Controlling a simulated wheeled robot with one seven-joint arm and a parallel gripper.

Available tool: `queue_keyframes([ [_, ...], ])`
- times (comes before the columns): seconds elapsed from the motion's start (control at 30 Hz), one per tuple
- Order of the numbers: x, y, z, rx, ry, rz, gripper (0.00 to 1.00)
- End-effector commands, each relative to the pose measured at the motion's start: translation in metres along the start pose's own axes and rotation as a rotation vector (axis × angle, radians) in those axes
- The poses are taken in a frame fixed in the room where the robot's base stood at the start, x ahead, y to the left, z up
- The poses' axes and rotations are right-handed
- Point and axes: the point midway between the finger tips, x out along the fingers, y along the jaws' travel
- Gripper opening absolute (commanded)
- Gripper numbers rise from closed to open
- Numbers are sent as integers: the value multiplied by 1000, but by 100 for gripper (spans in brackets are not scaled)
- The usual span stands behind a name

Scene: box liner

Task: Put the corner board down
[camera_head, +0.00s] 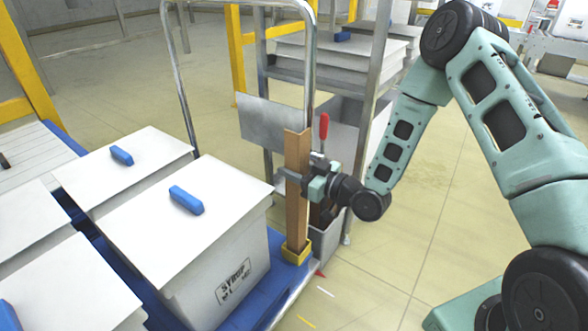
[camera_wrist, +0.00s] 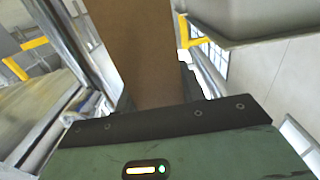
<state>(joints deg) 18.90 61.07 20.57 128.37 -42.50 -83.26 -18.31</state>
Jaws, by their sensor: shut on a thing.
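The corner board (camera_head: 296,205) is a tall brown strip standing upright at the corner of the blue cart. Its lower end meets a yellow holder (camera_head: 297,253) on the cart's corner; whether it rests on the bottom inside I cannot tell. My gripper (camera_head: 304,182) is shut on the board at about mid-height, coming from the right. The fingertips are partly hidden by the board and wrist. In the wrist view the board (camera_wrist: 145,50) rises away from the dark gripper edge, filling the upper middle.
White-lidded boxes with blue handles (camera_head: 187,200) fill the blue cart (camera_head: 262,303) on the left. The cart's metal hoop (camera_head: 311,60) stands right by the board. A metal rack (camera_head: 368,90) and a grey bin (camera_head: 325,243) are close behind. Floor at right is clear.

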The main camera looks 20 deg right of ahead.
Motion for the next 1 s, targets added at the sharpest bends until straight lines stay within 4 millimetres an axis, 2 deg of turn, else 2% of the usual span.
queue_keyframes([
  [0.1, 0, 0, 4, 1, 0, 0, 4],
  [0.13, 0, 0, 4, 0, 0, 0, 42],
  [0.2, 0, 0, 2, 0, 0, 0, 61],
  [0.57, 0, 0, -2, 0, 0, 0, 61],
  [0.77, -30, 0, -1, 4, -4, 2, 61],
  [1.0, -82, 1, -1, 4, -5, 3, 61],
])
